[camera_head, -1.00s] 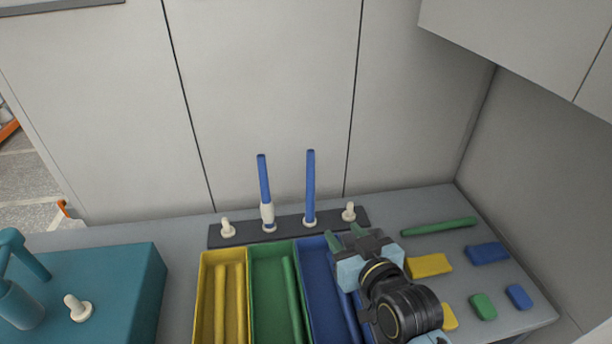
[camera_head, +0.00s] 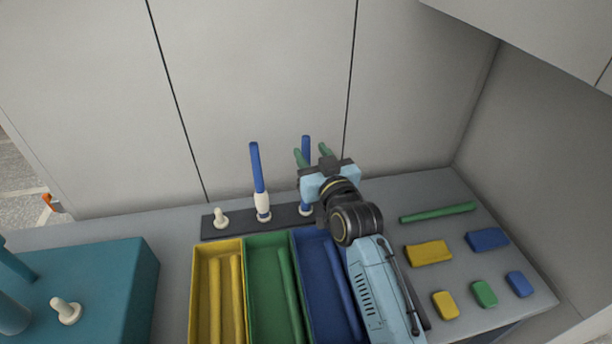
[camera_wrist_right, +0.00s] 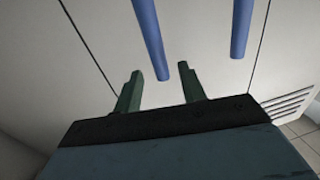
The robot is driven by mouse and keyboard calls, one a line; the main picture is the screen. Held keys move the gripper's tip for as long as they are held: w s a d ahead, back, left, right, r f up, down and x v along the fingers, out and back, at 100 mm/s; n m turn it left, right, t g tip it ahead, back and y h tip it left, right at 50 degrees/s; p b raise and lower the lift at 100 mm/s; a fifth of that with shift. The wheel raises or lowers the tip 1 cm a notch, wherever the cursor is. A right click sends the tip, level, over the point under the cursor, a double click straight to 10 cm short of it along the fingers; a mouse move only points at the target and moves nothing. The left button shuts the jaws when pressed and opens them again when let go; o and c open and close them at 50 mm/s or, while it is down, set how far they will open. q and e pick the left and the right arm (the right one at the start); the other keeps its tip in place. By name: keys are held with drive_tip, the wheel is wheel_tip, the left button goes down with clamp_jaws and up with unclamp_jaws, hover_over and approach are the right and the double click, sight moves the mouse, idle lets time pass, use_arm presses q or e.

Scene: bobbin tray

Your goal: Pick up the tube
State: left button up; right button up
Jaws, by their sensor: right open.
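Two blue tubes stand upright on a dark peg strip (camera_head: 238,222) at the back. The left tube (camera_head: 257,168) has a white lower part; the right tube (camera_head: 306,143) is partly hidden behind my right gripper. My right gripper (camera_head: 311,154) is open and empty, raised at the right tube. In the right wrist view, one blue tube (camera_wrist_right: 150,38) ends between the open fingers with space on both sides; another blue tube (camera_wrist_right: 241,28) is off to the right. A green tube (camera_head: 438,212) lies on the table at right. My left gripper is not in view.
Yellow (camera_head: 197,290), green (camera_head: 262,242) and blue (camera_head: 310,236) trays with tubes stand in front of the strip. A teal block (camera_head: 120,285) with a white peg (camera_head: 66,310) is at left. Several small blocks lie at right, including a yellow one (camera_head: 428,252). A wall is close behind.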

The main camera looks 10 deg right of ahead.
sight(308, 148)
drive_tip(key=shift+w+a, duration=0.2)
drive_tip(key=shift+w, duration=0.8)
drive_tip(key=shift+w+a, duration=0.15)
drive_tip(key=shift+w, duration=0.8)
drive_tip(key=shift+c, duration=0.4)
clamp_jaws()
